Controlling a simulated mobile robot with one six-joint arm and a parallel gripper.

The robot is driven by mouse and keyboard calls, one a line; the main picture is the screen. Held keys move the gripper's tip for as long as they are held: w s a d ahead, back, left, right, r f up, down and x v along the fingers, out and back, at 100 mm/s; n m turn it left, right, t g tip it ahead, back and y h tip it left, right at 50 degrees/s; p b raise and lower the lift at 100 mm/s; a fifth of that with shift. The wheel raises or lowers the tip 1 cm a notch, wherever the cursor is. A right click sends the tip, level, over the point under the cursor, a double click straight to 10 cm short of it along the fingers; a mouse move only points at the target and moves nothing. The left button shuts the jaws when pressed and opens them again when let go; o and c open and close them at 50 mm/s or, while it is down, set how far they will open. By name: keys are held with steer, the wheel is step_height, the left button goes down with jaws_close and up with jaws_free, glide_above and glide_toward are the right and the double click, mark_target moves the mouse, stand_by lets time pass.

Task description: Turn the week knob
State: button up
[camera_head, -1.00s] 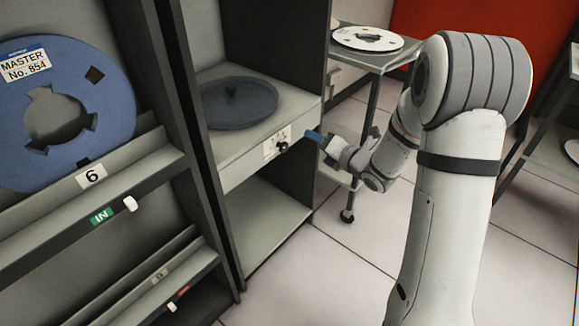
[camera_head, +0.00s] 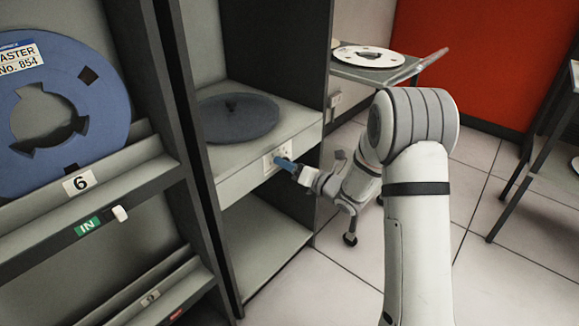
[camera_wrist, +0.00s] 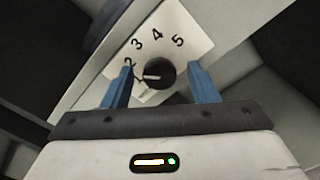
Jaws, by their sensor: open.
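The week knob (camera_wrist: 159,74) is a round black dial with a pale pointer line, set on a white plate (camera_wrist: 172,40) numbered 1 to 5. Its pointer faces left, near the low numbers. In the head view the plate (camera_head: 269,163) is on the cabinet's shelf front, and the knob is mostly hidden behind my fingers. My gripper (camera_wrist: 161,84) is open, with one blue finger on each side of the knob. I cannot tell whether either finger touches it. The gripper also shows in the head view (camera_head: 284,163), reaching left to the plate.
A dark disc (camera_head: 236,118) lies on the shelf above the knob. A side table (camera_head: 385,74) carries a white reel.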

steer(key=shift+c, duration=0.4)
steer(key=c, duration=0.9)
steer(key=shift+f+m+b, duration=0.1)
steer(key=shift+m+b, duration=0.2)
steer(key=shift+b, duration=0.05)
steer(key=shift+m+p, duration=0.7)
steer(key=shift+m, duration=10.9)
